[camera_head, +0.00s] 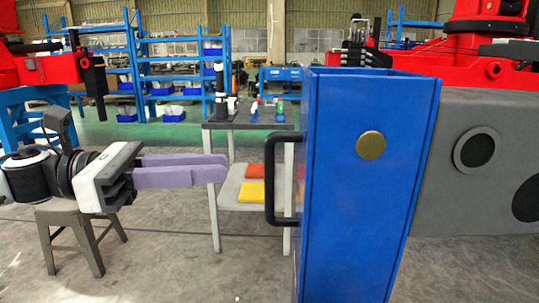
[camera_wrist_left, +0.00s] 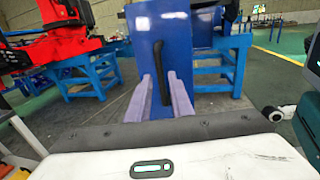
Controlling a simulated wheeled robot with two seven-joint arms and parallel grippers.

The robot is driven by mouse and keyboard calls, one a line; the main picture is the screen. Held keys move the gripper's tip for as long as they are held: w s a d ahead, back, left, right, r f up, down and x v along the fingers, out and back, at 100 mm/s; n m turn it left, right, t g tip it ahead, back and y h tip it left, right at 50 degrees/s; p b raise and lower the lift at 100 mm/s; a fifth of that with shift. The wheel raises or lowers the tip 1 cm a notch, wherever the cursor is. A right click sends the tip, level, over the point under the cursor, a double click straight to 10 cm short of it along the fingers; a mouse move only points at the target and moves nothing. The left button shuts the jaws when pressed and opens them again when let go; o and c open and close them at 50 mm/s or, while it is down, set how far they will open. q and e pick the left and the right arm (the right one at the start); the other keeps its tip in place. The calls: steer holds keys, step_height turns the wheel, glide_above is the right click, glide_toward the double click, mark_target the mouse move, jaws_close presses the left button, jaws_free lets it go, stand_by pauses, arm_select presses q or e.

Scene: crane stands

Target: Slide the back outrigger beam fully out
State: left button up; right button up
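The blue outrigger beam (camera_head: 350,200) stands large in the right half of the head view, with a round brass disc (camera_head: 370,145) on its face. A black bar handle (camera_head: 270,180) is fixed to its left side. My left gripper (camera_head: 226,167), with two purple fingers, is left of the handle and points toward it, apart from it. In the left wrist view, the fingers (camera_wrist_left: 159,80) are spread, and the upright handle (camera_wrist_left: 161,70) appears between them, on the blue beam face (camera_wrist_left: 143,50). Nothing is held. My right gripper is not in view.
A grey panel (camera_head: 470,120) with round dark openings adjoins the beam at the right. A small table (camera_head: 225,125) with bottles on top and coloured items on its lower shelf stands behind the handle. A stool (camera_head: 75,215) is below my left gripper. Blue shelves stand farther back.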

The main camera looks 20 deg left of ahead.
arm_select(q)
steer(key=w+d+r+p, duration=0.1)
steer(key=d+p, duration=0.1)
steer(key=p, duration=0.5)
glide_above(270, 213)
steer(key=shift+w+a+f, duration=0.15)
steer(key=shift+w+f, duration=0.2)
steer(key=shift+f, duration=0.05)
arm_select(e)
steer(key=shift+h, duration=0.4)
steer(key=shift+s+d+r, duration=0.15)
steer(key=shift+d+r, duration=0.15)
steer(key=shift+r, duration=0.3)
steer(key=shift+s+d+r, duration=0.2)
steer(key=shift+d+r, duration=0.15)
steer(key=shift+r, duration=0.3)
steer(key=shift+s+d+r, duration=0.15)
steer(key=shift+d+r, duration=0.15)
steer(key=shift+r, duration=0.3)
arm_select(q)
jaws_close()
